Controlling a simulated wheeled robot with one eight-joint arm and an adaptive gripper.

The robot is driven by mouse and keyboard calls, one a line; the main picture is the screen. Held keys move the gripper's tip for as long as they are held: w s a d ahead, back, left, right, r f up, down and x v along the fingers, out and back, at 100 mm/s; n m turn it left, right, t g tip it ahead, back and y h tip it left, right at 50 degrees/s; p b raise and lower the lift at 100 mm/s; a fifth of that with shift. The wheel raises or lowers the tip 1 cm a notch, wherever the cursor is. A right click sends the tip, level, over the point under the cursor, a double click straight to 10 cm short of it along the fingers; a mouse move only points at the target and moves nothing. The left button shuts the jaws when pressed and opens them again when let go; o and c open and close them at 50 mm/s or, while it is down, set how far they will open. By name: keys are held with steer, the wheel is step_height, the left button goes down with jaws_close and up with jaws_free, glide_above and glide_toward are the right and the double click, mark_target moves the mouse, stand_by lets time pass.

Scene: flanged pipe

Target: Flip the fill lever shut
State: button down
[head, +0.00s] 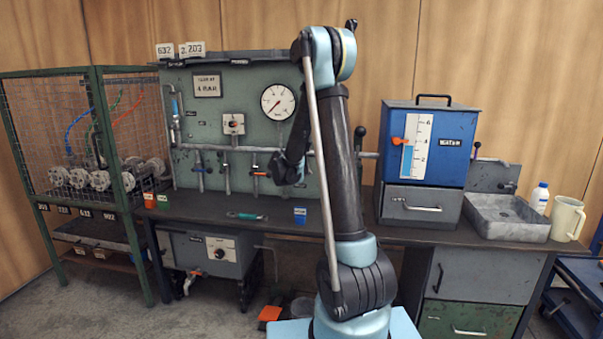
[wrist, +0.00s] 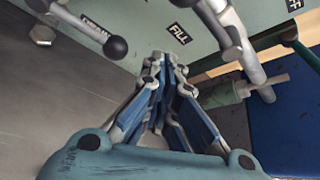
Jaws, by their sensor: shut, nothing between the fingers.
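A FILL label (wrist: 180,33) is on the green panel in the wrist view. A grey pipe fitting with a rounded handle-like part (wrist: 232,42) is just right of it. A lever with a black ball knob (wrist: 115,47) reaches in from the upper left. I cannot tell for certain which of these is the fill lever. My gripper (wrist: 166,70) is shut and empty, its fingertips below the label, between the knob and the fitting. I cannot tell whether it touches either. In the head view my arm hides this part of the panel.
The green panel (head: 207,112) carries a pressure gauge (head: 278,101) and pipes. A blue water tank (head: 428,150) stands right of my arm, beside a metal sink (head: 507,215). A wire cage (head: 80,130) is at left. The bench front holds a green-handled tool (head: 246,215).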

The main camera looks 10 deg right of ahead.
steer(key=shift+w+a+r, duration=0.3)
steer(key=shift+w+r, duration=0.35)
steer(key=shift+r, duration=0.05)
steer(key=shift+w+a+r, duration=0.25)
steer(key=shift+w+r, duration=0.35)
steer(key=shift+r, duration=0.05)
steer(key=shift+a+r, duration=0.1)
steer(key=shift+r+y, duration=0.15)
steer(key=shift+y, duration=0.15)
